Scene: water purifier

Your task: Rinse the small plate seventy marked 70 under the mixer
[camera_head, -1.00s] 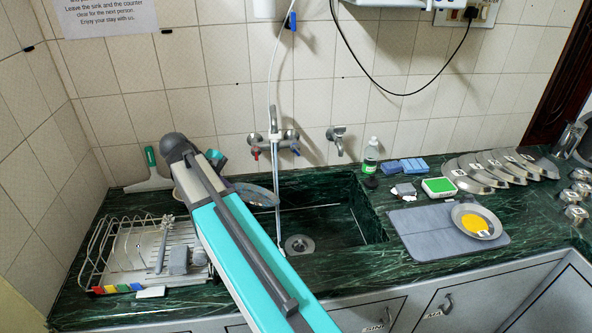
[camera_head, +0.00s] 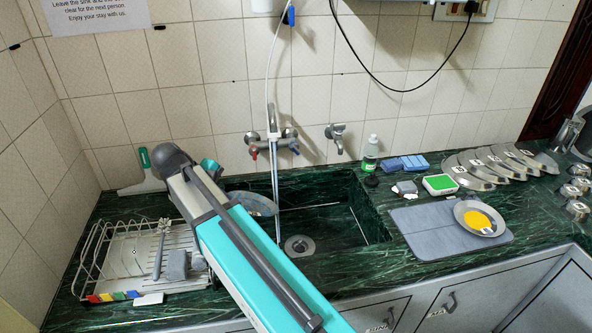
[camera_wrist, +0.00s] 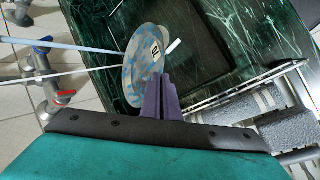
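The small plate (camera_wrist: 140,75), round and grey with blue patches and a dark "70" mark, is tilted in the wrist view. My gripper (camera_wrist: 160,88) has its purple fingers close together at the plate's near edge and holds it. In the head view the plate (camera_head: 258,204) shows partly behind my arm, over the left part of the sink (camera_head: 335,222). The mixer (camera_head: 271,140) is on the wall behind, and a thin pale stream runs down from it past the plate's right edge. In the wrist view the mixer (camera_wrist: 42,70) is at left, and a pale line reaches the plate's edge.
A dish rack (camera_head: 125,262) with a brush is left of the sink. Right of it, a yellow-stained plate (camera_head: 478,222) lies on a grey mat (camera_head: 425,235), near sponges, a green-topped box (camera_head: 440,184), a bottle (camera_head: 371,150) and several plates (camera_head: 490,165).

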